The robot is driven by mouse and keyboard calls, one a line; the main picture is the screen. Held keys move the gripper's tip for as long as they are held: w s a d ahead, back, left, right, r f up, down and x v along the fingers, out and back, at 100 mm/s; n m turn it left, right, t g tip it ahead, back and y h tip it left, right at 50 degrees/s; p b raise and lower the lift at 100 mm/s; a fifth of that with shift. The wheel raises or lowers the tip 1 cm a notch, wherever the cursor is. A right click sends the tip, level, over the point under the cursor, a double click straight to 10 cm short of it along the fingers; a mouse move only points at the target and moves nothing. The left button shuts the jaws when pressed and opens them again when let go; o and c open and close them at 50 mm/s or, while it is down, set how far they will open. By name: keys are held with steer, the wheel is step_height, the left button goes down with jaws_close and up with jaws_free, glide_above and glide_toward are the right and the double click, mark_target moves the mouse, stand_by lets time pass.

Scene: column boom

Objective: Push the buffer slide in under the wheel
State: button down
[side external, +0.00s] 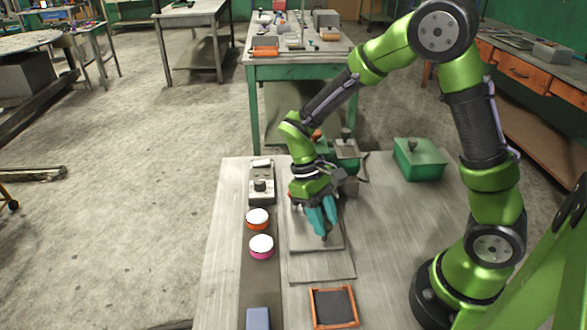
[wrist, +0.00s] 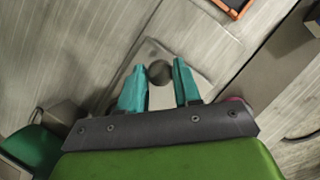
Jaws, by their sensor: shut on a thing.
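My gripper (side external: 323,233) points down over a flat grey plate, which looks like the buffer slide (side external: 304,241), lying on a longer grey base plate (side external: 325,268). In the wrist view the two teal fingers (wrist: 159,72) are closed on a dark round knob (wrist: 160,73), one finger on each side. The knob stands over the pale slide plate (wrist: 197,62). A green and grey machine (side external: 345,150) stands behind my gripper at the far end of the base. I cannot make out the wheel clearly; my wrist covers part of that area.
An orange-framed tray (side external: 334,307) lies in front; a green box (side external: 419,160) stands back right.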

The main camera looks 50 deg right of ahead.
steer(key=w+d, duration=0.3)
steer(key=w, duration=0.1)
steer(key=shift+d, duration=0.4)
steer(key=c, duration=0.8)
jaws_free()
steer(key=shift+s, duration=0.1)
steer(key=shift+r, duration=0.1)
steer(key=v, duration=1.6)
steer(key=shift+r, duration=0.4)
